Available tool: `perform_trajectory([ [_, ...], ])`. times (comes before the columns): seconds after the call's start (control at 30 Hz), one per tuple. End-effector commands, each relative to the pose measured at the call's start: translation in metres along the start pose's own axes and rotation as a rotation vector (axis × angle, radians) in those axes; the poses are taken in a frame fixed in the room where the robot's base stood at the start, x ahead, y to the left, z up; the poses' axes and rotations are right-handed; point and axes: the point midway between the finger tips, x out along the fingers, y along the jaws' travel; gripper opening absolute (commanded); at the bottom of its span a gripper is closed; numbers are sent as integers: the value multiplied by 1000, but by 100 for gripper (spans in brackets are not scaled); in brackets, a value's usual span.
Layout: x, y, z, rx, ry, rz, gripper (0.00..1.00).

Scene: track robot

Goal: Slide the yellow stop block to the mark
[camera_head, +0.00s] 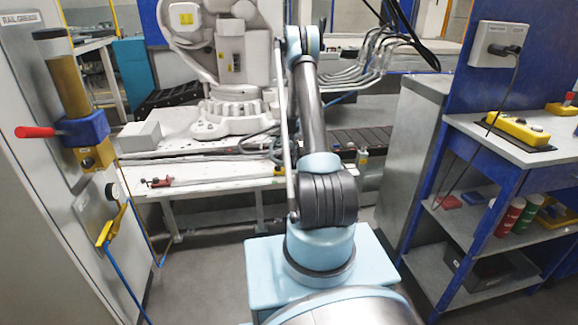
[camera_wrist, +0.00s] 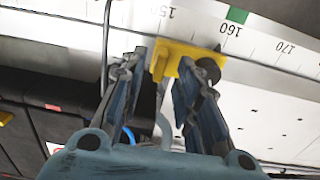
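In the wrist view the yellow stop block (camera_wrist: 182,50) sits at the edge of a white numbered scale (camera_wrist: 262,45), just left of the 160 figure. A dark round knob (camera_wrist: 208,69) is at its right side. A green mark (camera_wrist: 237,15) lies on the scale at 160, a little right of and beyond the block. My gripper (camera_wrist: 160,68) has its fingers spread around the block's near part. The left fingertip looks slightly apart from it; the right finger overlaps it, so contact there is unclear. In the head view my arm hides the gripper.
In the head view a white bench (camera_head: 215,172) carries a red clamp (camera_head: 158,183) and a white robot arm (camera_head: 225,75). A grease cabinet (camera_head: 35,200) stands left. A blue-framed shelf (camera_head: 478,190) with a yellow control box (camera_head: 517,129) stands right.

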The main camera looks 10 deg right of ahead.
Motion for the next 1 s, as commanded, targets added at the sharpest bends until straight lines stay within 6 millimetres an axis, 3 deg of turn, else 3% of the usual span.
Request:
perform_trajectory([
  [0.2,20,0,0,0,0,0,30],
  [0.57,24,0,0,0,0,0,30],
  [0.6,24,0,0,0,0,0,28],
  [0.73,24,0,0,0,0,0,0],
  [1.0,24,-1,0,-3,0,0,0],
])
